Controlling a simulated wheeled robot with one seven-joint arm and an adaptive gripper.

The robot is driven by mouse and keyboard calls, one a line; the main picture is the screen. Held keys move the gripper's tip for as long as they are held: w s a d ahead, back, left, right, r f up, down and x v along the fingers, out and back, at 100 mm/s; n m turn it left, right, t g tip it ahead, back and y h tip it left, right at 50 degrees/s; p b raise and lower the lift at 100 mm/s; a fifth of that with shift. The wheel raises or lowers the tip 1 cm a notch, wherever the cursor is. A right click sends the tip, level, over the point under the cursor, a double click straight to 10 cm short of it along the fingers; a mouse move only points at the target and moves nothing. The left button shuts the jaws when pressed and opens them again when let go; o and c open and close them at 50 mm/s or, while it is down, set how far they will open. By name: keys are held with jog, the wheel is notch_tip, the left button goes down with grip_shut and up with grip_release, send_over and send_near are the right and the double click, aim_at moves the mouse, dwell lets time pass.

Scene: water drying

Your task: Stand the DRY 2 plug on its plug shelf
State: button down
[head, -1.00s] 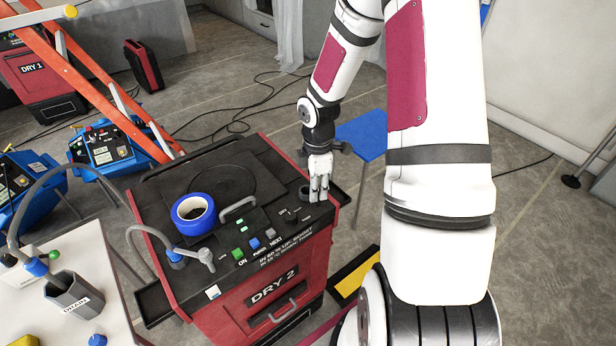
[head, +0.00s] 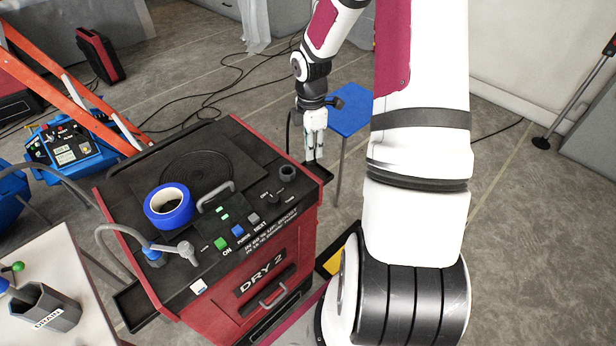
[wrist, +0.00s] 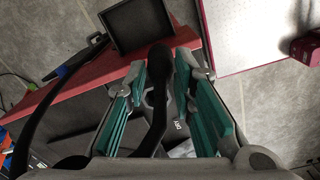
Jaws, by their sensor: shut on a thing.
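The DRY 2 unit (head: 262,262) is a red and black machine in the middle of the head view. Its small black plug shelf (head: 322,172) sticks out from the right side; a black rimmed tray (wrist: 112,16) at the top of the wrist view appears to be this shelf. My gripper (head: 314,156) is just beyond the unit's right edge, by the shelf. In the wrist view its green-padded fingers (wrist: 161,82) are around a black plug (wrist: 158,62) with a thick cable. The plug is apart from the tray in that picture; its height above it is unclear.
A blue stool (head: 350,118) stands close behind my gripper. A blue tape roll (head: 169,206) and a raised handle (head: 215,196) are on the unit's top. A second black tray (head: 138,304) is on its left side. Cables lie on the floor behind.

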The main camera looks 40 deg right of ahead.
aim_at(312, 162)
jog(key=w+d+f, duration=0.1)
jog(key=f, duration=0.2)
jog(key=w+d+f, duration=0.1)
jog(key=f, duration=0.2)
jog(key=d+f, duration=0.1)
jog(key=f, duration=0.3)
jog(key=shift+w, duration=0.4)
jog(key=shift+f, duration=0.15)
jog(key=c, duration=1.4)
grip_release()
jog(key=shift+o, duration=0.2)
